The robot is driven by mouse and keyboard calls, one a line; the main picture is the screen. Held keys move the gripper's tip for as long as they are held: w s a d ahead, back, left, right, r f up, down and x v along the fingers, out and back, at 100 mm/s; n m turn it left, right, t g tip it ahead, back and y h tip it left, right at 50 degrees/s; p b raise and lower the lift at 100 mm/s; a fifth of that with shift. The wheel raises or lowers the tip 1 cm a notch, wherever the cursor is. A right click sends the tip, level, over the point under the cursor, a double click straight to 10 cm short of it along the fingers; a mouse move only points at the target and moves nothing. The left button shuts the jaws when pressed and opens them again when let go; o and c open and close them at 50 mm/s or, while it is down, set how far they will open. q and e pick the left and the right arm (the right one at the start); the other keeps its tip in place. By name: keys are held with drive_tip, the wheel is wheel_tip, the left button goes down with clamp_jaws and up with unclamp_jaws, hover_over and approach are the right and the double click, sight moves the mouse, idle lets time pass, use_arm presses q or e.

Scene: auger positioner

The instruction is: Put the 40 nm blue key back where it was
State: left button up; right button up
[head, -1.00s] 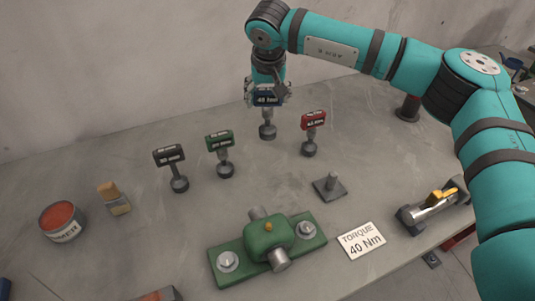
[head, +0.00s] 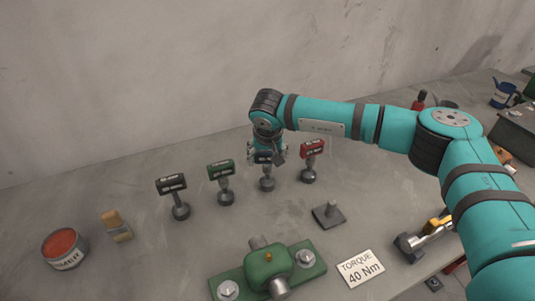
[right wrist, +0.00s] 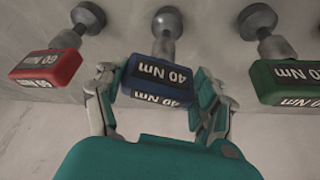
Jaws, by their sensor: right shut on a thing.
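The blue 40 Nm key (head: 264,157) stands upright in the row, between the green key (head: 221,170) and the red key (head: 313,150). Its dark round foot (head: 267,184) looks to be at the bench top; I cannot tell whether it bears fully. My right gripper (head: 266,153) is shut on its blue head from above. The right wrist view shows the blue head (right wrist: 158,80) between my two fingers, with its shaft leading to the round foot. The black key (head: 171,185) stands at the row's left end. My left gripper is not in view.
The red key (right wrist: 46,67) and green key (right wrist: 290,82) flank my fingers closely. In front are a flat dark plate with a peg (head: 328,214), a green fixture (head: 268,268) and a white torque card (head: 361,268). A tin (head: 64,249) and a brush-like block (head: 117,226) stand left.

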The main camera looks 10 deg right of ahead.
drive_tip(key=o, duration=1.8)
drive_tip(key=shift+c, duration=0.2)
drive_tip(key=shift+r, duration=0.1)
drive_tip(key=shift+s+r, duration=0.1)
drive_tip(key=shift+r, duration=0.05)
drive_tip(key=b+v, duration=0.3)
drive_tip(key=v, duration=0.8)
drive_tip(key=shift+r, duration=0.25)
drive_tip(key=shift+s+a, duration=0.1)
